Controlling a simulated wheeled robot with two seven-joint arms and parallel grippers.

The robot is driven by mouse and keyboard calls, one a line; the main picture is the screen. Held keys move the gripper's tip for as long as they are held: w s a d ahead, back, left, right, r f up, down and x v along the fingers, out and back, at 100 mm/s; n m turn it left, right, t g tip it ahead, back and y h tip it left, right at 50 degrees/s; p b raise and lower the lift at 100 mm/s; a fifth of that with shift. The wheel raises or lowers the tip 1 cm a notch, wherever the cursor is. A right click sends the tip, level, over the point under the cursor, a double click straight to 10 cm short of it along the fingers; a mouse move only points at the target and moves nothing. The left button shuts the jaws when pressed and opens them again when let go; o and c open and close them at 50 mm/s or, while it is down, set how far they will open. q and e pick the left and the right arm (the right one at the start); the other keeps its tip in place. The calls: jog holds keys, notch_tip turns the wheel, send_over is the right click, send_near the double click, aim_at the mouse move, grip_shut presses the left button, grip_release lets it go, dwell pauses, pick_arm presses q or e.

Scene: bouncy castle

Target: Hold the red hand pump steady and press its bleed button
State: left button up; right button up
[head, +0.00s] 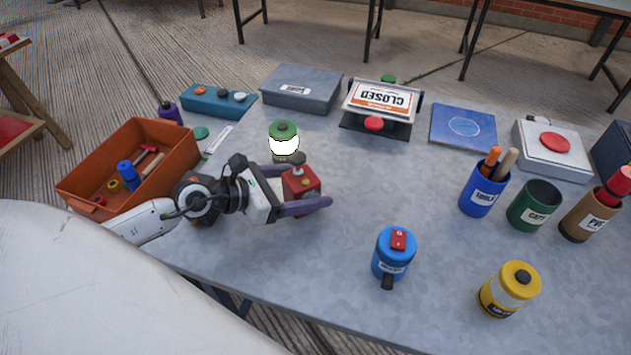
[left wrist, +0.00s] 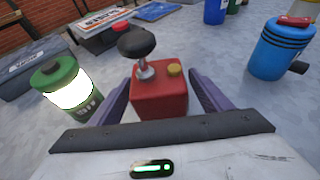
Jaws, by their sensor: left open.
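The red hand pump (head: 300,187) stands upright on the grey table, left of the middle in the head view. In the left wrist view the pump (left wrist: 160,100) is a red block with a black knob (left wrist: 137,43) on a metal stem. A small yellow button (left wrist: 174,70) sits on its top, right of the stem. My left gripper (head: 318,190) is open, with its purple fingers on either side of the pump. In the left wrist view the fingers of this gripper (left wrist: 163,92) flank the block; whether either touches it I cannot tell. My right gripper is not in view.
A green-capped lantern (head: 284,142) stands close behind the pump. An orange bin (head: 85,185) is at the left. A blue canister (head: 393,255) and a yellow one (head: 509,290) stand to the front right. The table between pump and blue canister is clear.

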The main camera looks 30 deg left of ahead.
pick_arm(q)
jog(key=shift+x, duration=1.35)
jog(key=shift+c, duration=0.2)
jog(key=c, duration=1.4)
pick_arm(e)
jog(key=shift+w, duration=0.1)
pick_arm(q)
jog(key=shift+c, duration=0.6)
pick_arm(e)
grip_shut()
